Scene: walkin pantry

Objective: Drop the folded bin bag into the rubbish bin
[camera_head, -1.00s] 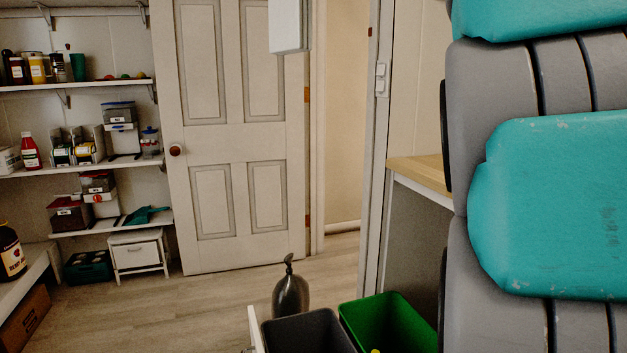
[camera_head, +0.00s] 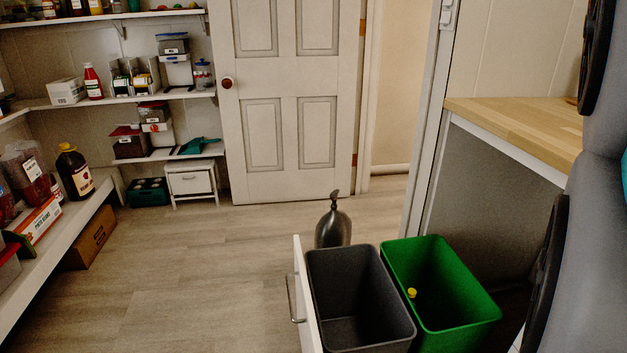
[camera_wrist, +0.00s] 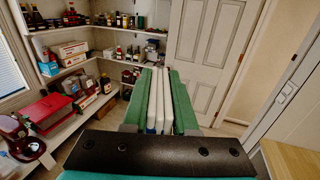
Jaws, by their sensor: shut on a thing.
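In the wrist view my gripper (camera_wrist: 161,78) has its two green fingers shut on a white, layered strip, the folded bin bag (camera_wrist: 160,105). The gripper is not in the head view. In the head view a dark grey bin (camera_head: 320,283) and a green bin (camera_head: 472,320) stand side by side at the bottom right, both open at the top. The grey bin looks empty inside. The green bin holds a small yellow thing (camera_head: 412,293). Which of them is the rubbish bin is not marked. Neither bin shows in the wrist view.
A white drawer front (camera_head: 305,300) with a handle stands left of the grey bin. A dark bottle-shaped thing (camera_head: 333,228) stands behind it. A wooden counter (camera_head: 520,125) is at right, stocked shelves (camera_head: 150,97) at left. The floor (camera_head: 200,270) between is clear.

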